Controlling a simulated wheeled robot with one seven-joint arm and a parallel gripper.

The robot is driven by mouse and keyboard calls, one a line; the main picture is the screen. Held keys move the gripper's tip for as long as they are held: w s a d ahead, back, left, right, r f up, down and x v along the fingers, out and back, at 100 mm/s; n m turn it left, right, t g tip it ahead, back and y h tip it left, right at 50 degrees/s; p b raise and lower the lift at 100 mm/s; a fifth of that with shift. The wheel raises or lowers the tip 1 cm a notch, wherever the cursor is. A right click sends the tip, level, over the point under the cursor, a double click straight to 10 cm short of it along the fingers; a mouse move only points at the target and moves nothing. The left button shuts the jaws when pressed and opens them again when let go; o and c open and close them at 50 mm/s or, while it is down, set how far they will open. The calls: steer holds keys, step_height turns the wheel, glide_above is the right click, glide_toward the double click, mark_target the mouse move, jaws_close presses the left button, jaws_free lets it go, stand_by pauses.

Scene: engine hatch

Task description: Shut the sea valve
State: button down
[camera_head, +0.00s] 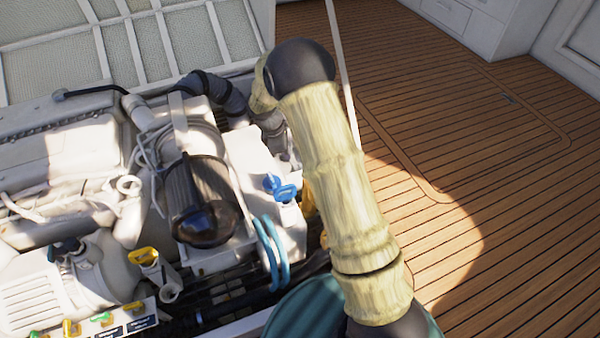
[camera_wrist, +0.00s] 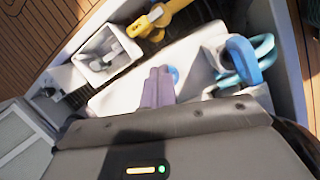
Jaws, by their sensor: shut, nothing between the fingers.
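My gripper (camera_wrist: 159,76) is shut and empty in the wrist view, its two fingers together over a white surface, with a small blue round spot just past the fingertips. A yellow lever (camera_wrist: 166,16) with a pale metal fitting lies beyond the fingers at the top. A blue handle (camera_wrist: 243,60) is to their right, apart from them. In the head view a blue handle (camera_head: 280,188) sits on the white unit beside my arm, and a bit of yellow shows at my arm's edge. My gripper is not visible there. I cannot tell which fitting is the sea valve.
A white engine (camera_head: 60,150) and a dark cylinder (camera_head: 200,203) fill the left of the hatch. Blue hoses (camera_head: 268,255) run below the blue handle. A white open box (camera_wrist: 104,56) stands left of the fingers. The wooden deck (camera_head: 440,110) at right is clear.

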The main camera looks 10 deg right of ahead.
steer(key=w+a+f+n+h, duration=0.1)
steer(key=w+a+f+n, duration=0.1)
steer(key=w+f+n, duration=0.2)
step_height(320, 180, down, 4)
steer(key=shift+r+b, duration=0.1)
steer(key=shift+b, duration=0.3)
steer(key=shift+w, duration=0.1)
steer(key=w+d+f+b, duration=0.1)
steer(key=d+f+b, duration=0.6)
steer(key=f, duration=0.2)
steer(key=shift+w+d+f, duration=0.15)
steer(key=shift+d, duration=0.1)
steer(key=shift+w+d, duration=0.1)
steer(key=shift+w, duration=0.05)
